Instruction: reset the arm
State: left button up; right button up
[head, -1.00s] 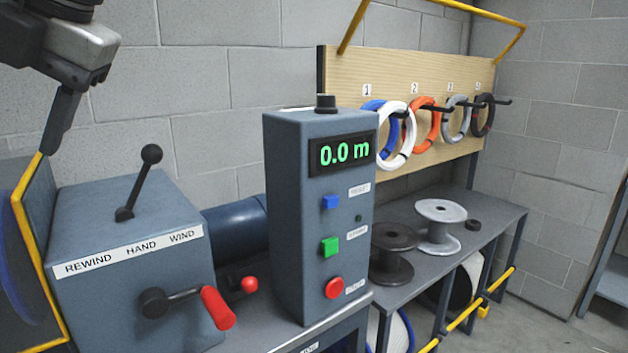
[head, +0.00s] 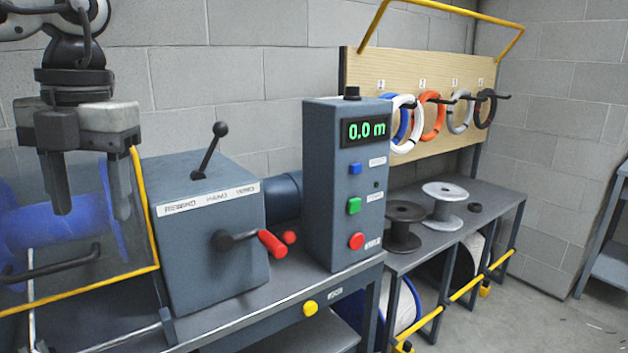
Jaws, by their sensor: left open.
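My left gripper (head: 90,200) points downward at the left of the head view, its two dark fingers apart with nothing between them. It is in front of a clear guard with a yellow frame (head: 142,215), behind which a blue drum (head: 60,222) shows. To its right stands the grey gearbox (head: 210,240), labelled REWIND, HAND, WIND, with a black-knobbed lever (head: 210,150) on top and a red-handled crank (head: 270,243) on its front. The gripper touches neither lever nor crank. My right gripper is not in view.
A grey control box (head: 345,215) reads 0.0 m, with blue, green and red buttons. A shelf (head: 480,210) at right holds a dark spool (head: 403,228) and a pale spool (head: 444,205). Several cable coils hang on a wooden board (head: 365,70). Floor at lower right is clear.

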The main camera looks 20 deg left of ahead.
pick_arm(q)
jog(key=w+d+f+n+t+h, duration=0.25)
jog(key=f+n+t+h, duration=0.2)
jog(key=f, duration=0.45)
jog(key=w+d+f+n+t+h, duration=0.25)
jog(key=f+n+t, duration=0.25)
jog(key=f, duration=0.4)
jog(key=w+d+f+n+t+h, duration=0.25)
jog(key=f+n+t+h, duration=0.25)
jog(key=f, duration=0.4)
jog(key=s+d+f+n+g+y, duration=0.1)
jog(key=s+d+f+n+y, duration=0.3)
jog(key=f, duration=0.5)
jog(key=s+d+f+n+g+y, duration=0.2)
jog(key=s+d+f+n+y, duration=0.1)
jog(key=s+d+f+n, duration=0.5)
notch_tip(320, 180, down, 2)
jog(key=d+n, duration=0.1)
jog(key=n, duration=0.2)
jog(key=shift+y, duration=0.4)
jog(key=shift+s+d+f+g, duration=0.1)
jog(key=shift+g, duration=0.15)
